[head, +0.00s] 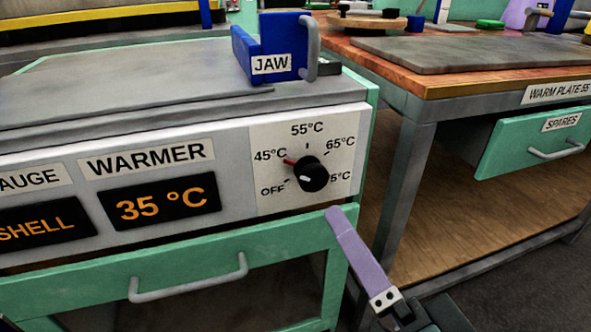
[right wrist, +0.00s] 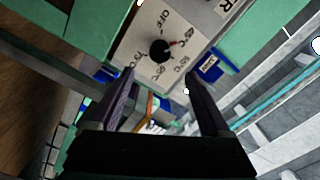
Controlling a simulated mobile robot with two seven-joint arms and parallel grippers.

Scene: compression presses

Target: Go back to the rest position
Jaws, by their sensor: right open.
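My right gripper (head: 358,255) is at the lower middle of the head view, with one lilac finger showing just below the front panel of the warmer (head: 235,130). In the right wrist view my right gripper (right wrist: 160,88) has its two fingers wide apart with nothing between them. The warmer's black knob (head: 312,175) is beyond and above the fingertip, apart from it. The knob also shows in the right wrist view (right wrist: 160,50). A red mark shows at the knob's left, near 45°C. The orange display (head: 163,203) reads 35 °C. My left gripper is not in view.
A blue block labelled JAW (head: 270,55) with a grey handle stands on the warmer's top. A green drawer (head: 190,280) with a bar handle is below the panel. At right is a wooden bench (head: 450,95) with a green SPARES drawer (head: 530,140).

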